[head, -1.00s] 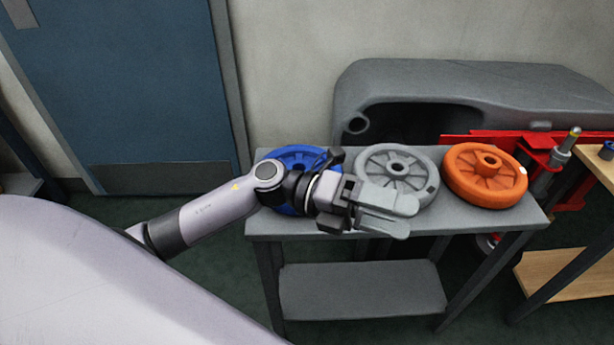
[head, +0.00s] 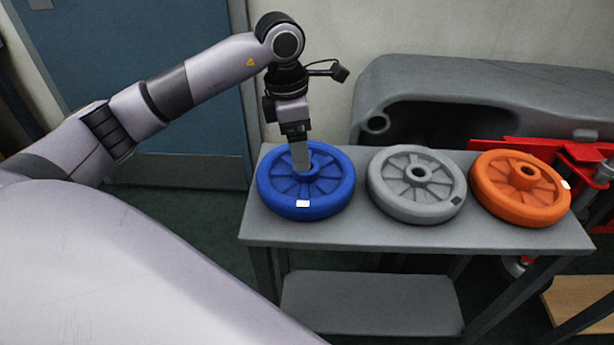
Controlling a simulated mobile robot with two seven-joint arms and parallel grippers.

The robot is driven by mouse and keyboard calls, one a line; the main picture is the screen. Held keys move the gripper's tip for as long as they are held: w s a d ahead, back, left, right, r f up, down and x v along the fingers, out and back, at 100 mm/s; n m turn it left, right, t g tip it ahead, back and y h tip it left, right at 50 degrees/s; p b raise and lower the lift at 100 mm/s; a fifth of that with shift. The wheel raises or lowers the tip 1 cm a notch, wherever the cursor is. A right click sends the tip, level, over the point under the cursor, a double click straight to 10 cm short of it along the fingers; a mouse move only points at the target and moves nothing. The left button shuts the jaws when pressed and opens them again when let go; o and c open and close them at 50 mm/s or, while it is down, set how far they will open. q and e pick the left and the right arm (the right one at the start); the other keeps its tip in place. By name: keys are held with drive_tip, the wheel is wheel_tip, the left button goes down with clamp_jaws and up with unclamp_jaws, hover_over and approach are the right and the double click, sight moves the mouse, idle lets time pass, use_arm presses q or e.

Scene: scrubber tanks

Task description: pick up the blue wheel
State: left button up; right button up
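The blue wheel (head: 328,203) lies flat at the left end of the grey table, with a small white patch on its front rim. My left gripper (head: 301,160) points straight down over the wheel, its fingertips at the left side of the central hub. The fingers are seen nearly edge-on, so I cannot tell how far apart they are or whether they touch the hub. They hide part of the hub and the spokes behind it. My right gripper is not in view.
A grey wheel (head: 388,195) and an orange wheel (head: 545,207) lie on the same table (head: 420,238), right of the blue one. A large grey moulded tank (head: 480,85) stands behind. Red metal parts (head: 590,168) are at the right. The table's front strip is clear.

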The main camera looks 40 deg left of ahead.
sight(306, 176)
use_arm(q)
drive_tip(key=f, duration=0.3)
drive_tip(key=w+d+f, duration=0.1)
drive_tip(key=shift+f, duration=0.4)
drive_tip(key=shift+c, duration=0.4)
drive_tip(key=c, duration=1.5)
drive_tip(key=shift+r, duration=0.1)
clamp_jaws()
drive_tip(key=shift+r, duration=0.1)
